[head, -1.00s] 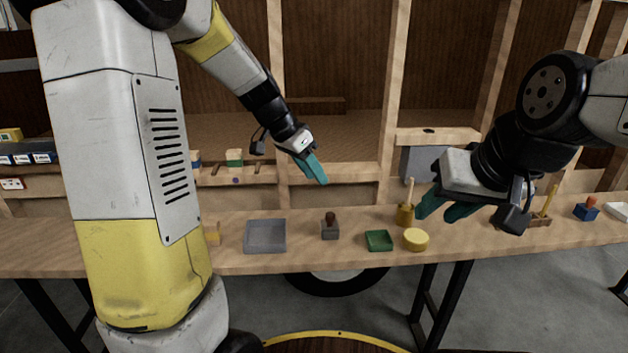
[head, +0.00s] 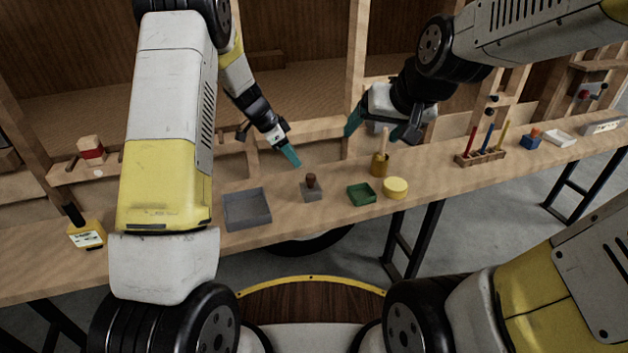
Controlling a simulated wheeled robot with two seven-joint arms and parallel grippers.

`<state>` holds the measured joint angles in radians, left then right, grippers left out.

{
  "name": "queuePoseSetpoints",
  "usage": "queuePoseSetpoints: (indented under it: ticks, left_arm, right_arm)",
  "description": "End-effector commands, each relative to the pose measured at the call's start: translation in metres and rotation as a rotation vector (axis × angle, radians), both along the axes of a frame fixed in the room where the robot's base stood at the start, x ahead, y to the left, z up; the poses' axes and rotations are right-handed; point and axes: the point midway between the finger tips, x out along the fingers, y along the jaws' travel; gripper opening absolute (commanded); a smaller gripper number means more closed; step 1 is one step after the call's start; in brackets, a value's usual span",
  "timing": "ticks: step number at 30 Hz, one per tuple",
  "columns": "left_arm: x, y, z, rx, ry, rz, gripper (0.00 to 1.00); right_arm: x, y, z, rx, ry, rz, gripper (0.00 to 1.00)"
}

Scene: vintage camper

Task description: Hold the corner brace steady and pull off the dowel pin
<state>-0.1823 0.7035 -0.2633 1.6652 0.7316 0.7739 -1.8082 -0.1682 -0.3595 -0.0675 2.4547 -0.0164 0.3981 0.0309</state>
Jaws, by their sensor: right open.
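A small grey block (head: 312,196), which looks like the corner brace, sits on the workbench. A dark brown peg (head: 311,180), apparently the dowel pin, stands upright in it. My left gripper (head: 290,155) hangs just behind and above the peg, apart from it. Its teal fingers show as one narrow shape, so I cannot tell whether they are parted. My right gripper (head: 378,128) is open and empty, up and right of the block, behind the brass cup.
A grey tray (head: 247,222) lies left of the block. A green tray (head: 362,203), yellow disc (head: 395,188) and brass cup with a stick (head: 380,170) stand to its right. A rack of coloured rods (head: 480,159) is further right. Wooden wall framing rises behind the bench.

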Motion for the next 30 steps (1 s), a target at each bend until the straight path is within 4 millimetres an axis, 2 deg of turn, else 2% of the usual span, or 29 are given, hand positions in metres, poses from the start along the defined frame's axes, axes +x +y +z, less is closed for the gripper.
queuePoseSetpoints:
  ticks: [1,6,15,24,30]
  left_arm:
    - [0.000,0.000,0.000,0.000,0.000,0.000,0.36]
    - [0.000,0.000,0.000,0.000,0.000,0.000,0.36]
    - [0.000,0.000,0.000,0.000,0.000,0.001,0.36]
    - [0.000,0.000,0.000,0.000,0.000,0.001,0.36]
    - [0.000,0.000,0.000,0.000,0.000,0.001,0.36]
  right_arm:
    - [0.017,0.004,-0.011,0.001,-0.005,-0.002,0.80]
    - [0.071,0.015,-0.041,0.002,-0.062,-0.017,0.80]
    - [0.146,0.037,-0.110,-0.016,-0.171,-0.029,0.80]
    - [0.191,0.063,-0.190,-0.050,-0.296,0.000,0.80]
    - [0.201,0.081,-0.246,-0.071,-0.383,0.047,0.80]
